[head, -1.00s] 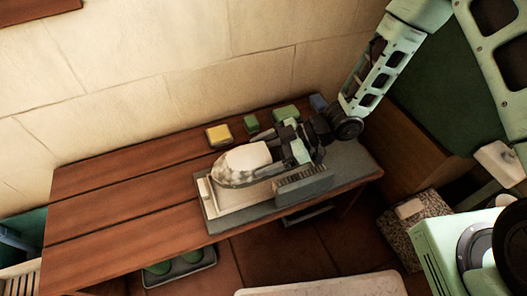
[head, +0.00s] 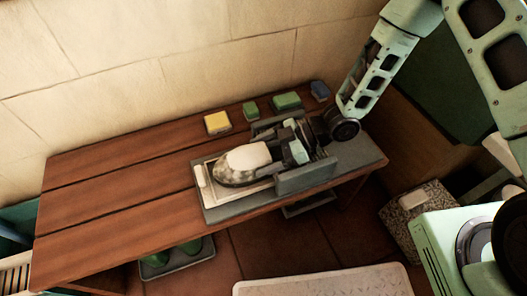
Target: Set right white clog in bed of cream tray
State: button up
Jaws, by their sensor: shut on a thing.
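The white clog (head: 246,157), with a mottled grey lower edge, lies lengthwise over the cream tray (head: 205,193), toe to the left. My gripper (head: 289,154) is shut on the clog's heel end, one dark finger plate on the far side and one on the near side. The clog sits low, within the tray's outline. The near plate and the clog hide much of the tray bed, so I cannot tell whether the sole touches it.
The tray stands on a grey mat (head: 222,212) on the wooden table (head: 120,190). A yellow block (head: 217,123), two green blocks (head: 287,101) and a blue one (head: 320,90) line the back edge. The table's left part is clear. A dark tray (head: 178,262) with green items lies below.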

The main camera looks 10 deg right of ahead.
dwell(0.3)
jog(key=o, duration=1)
jog(key=shift+o, duration=0.4)
jog(key=shift+s, duration=0.1)
jog(key=shift+d, duration=0.15)
jog(key=p+v, duration=0.4)
jog(key=v, duration=1.3)
jog(key=shift+w, duration=0.25)
jog(key=shift+r, duration=0.15)
